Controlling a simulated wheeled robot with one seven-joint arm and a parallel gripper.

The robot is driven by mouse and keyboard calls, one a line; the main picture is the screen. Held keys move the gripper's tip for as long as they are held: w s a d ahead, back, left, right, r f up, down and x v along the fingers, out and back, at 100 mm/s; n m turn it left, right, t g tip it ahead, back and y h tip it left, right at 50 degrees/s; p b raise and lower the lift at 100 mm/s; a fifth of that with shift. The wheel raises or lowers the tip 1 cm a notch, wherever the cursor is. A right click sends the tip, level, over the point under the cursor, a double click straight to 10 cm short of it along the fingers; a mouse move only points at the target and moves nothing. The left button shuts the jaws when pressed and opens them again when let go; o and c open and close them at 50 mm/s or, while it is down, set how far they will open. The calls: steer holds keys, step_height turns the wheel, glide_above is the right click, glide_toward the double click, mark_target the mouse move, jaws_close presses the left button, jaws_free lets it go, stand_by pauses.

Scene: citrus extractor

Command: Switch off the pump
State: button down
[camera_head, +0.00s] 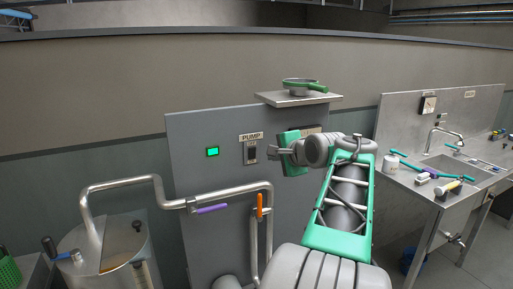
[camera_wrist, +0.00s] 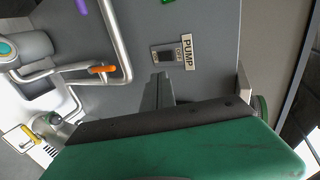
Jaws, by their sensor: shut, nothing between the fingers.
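The pump switch (camera_head: 251,152) is a dark rocker under a PUMP label (camera_head: 251,136) on a grey upright panel (camera_head: 190,130). A green lamp (camera_head: 212,152) glows to its left. My gripper (camera_head: 269,152) is shut and empty, just right of the switch in the head view. In the wrist view, the switch (camera_wrist: 168,54) and its sideways PUMP label (camera_wrist: 187,52) lie just beyond the tips of my gripper (camera_wrist: 163,76). A small gap shows between them in the picture; the true distance to the panel is hard to tell. The rocker's position is too small to read.
Pipes with a purple lever (camera_head: 211,209) and an orange lever (camera_head: 260,206) run below the switch. A shelf (camera_head: 298,99) holding a green-handled strainer (camera_head: 303,86) juts out above my gripper. A metal tank (camera_head: 110,255) stands left, and a sink counter (camera_head: 420,185) right.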

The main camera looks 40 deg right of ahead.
steer(key=shift+d+r, duration=0.15)
steer(key=shift+r, duration=0.05)
steer(key=p, duration=0.2)
glide_toward(253, 150)
step_height(253, 150, down, 3)
steer(key=w, duration=0.3)
steer(key=w+d+p, duration=0.1)
steer(key=shift+w+d+r, duration=0.2)
steer(key=shift+w, duration=0.15)
steer(key=shift+w+d+p, duration=0.1)
steer(key=shift+w+p, duration=0.2)
steer(key=shift+w, duration=0.2)
